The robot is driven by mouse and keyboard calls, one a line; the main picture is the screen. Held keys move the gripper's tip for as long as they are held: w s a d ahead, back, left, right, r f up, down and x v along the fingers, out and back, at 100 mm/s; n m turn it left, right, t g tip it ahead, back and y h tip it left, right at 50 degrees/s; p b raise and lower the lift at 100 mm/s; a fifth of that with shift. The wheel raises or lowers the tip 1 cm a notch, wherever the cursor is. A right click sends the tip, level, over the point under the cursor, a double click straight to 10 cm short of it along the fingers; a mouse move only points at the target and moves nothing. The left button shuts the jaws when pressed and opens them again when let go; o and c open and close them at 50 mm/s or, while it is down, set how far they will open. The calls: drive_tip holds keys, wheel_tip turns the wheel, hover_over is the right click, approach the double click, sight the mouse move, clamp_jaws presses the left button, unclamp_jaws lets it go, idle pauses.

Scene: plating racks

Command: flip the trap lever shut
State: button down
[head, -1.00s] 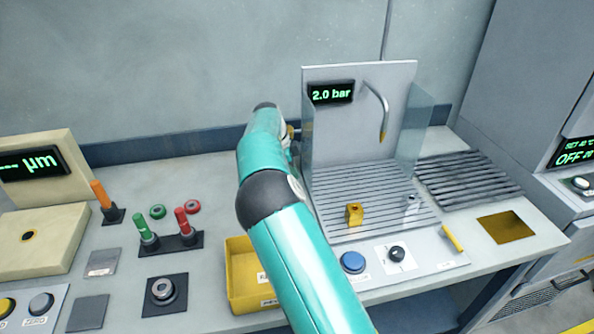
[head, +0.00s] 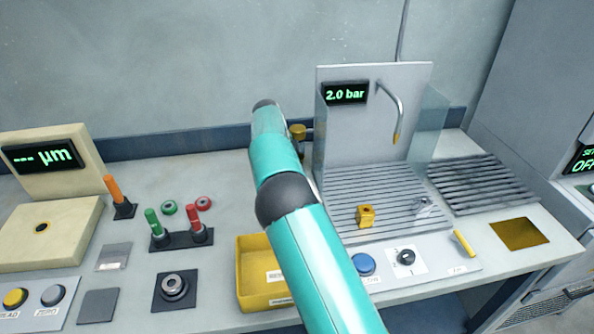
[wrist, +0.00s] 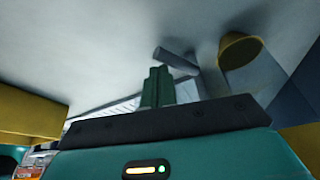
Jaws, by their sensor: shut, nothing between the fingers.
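In the wrist view my gripper (wrist: 158,88) shows as green fingers pressed together, with nothing between them. A short grey rod (wrist: 176,61), which may be the trap lever, lies just beyond the fingertips; I cannot tell whether they touch. To its right is a clear cylinder (wrist: 252,78) with a brass-coloured end (wrist: 240,48), which may be the trap. In the head view a brass knob-like part (head: 298,131) peeks out right of my arm, left of the rinse stand. My gripper is hidden behind my arm there.
The rinse stand (head: 345,140) has a spout and a "2.0 bar" display. A yellow bin (head: 250,285) stands near the front. A yellow lever (head: 464,243), a blue button (head: 363,264) and a black knob (head: 406,258) sit along the front. A ribbed rack (head: 480,184) lies right.

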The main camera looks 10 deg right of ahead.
drive_tip(key=shift+w+a, duration=0.5)
drive_tip(key=shift+w, duration=0.05)
drive_tip(key=shift+w+a, duration=0.15)
drive_tip(key=shift+w, duration=0.1)
drive_tip(key=shift+r, duration=0.1)
idle(0.4)
drive_tip(key=shift+r, duration=0.25)
wheel_tip(320, 180, up, 3)
drive_tip(key=shift+s+f, duration=0.1)
drive_tip(key=shift+s, duration=0.05)
drive_tip(key=s+d+r, duration=0.2)
drive_tip(key=s+r, duration=0.7)
drive_tip(key=s, duration=0.4)
drive_tip(key=shift+s+r, duration=0.25)
drive_tip(key=shift+s, duration=0.05)
